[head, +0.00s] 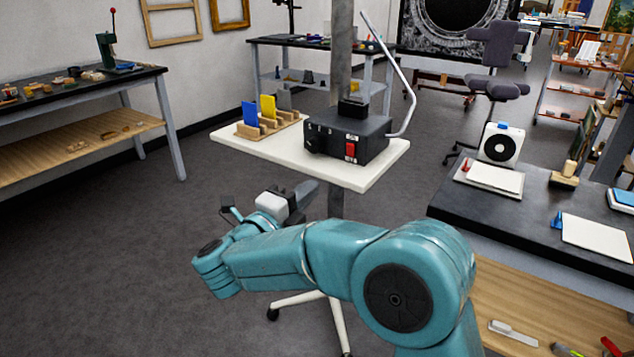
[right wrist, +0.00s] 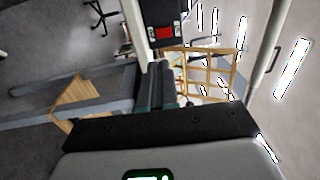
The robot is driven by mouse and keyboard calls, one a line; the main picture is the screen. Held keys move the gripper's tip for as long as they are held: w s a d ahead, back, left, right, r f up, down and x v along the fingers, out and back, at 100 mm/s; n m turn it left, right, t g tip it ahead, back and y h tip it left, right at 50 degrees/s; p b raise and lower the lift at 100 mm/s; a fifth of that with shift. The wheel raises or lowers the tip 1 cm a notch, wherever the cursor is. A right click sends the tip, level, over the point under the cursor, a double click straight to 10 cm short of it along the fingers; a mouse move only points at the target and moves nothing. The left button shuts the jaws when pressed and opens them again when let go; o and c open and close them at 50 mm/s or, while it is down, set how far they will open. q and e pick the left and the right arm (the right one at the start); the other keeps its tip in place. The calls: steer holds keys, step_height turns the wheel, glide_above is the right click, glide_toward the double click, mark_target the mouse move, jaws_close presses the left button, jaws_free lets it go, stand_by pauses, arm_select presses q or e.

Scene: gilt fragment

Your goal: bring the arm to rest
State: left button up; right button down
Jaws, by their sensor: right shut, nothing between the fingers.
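My right arm (head: 340,260) is teal and reaches in from the lower right of the head view, bent over the floor in front of a small white stand. My right gripper (head: 305,192) is at its end, just below the front edge of the stand's top. It is shut and empty. In the right wrist view the dark closed fingers (right wrist: 160,85) point away from the camera. My left gripper is not in view.
The white stand top (head: 235,143) holds a black box (head: 345,135) with a red switch and a wooden rack with coloured cards (head: 265,122). A dark workbench (head: 450,205) is close on the right. Another bench (head: 70,90) stands at left. Floor at left is clear.

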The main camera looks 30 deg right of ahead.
steer(key=shift+s+a, duration=0.15)
steer(key=shift+a, duration=0.1)
stand_by(0.3)
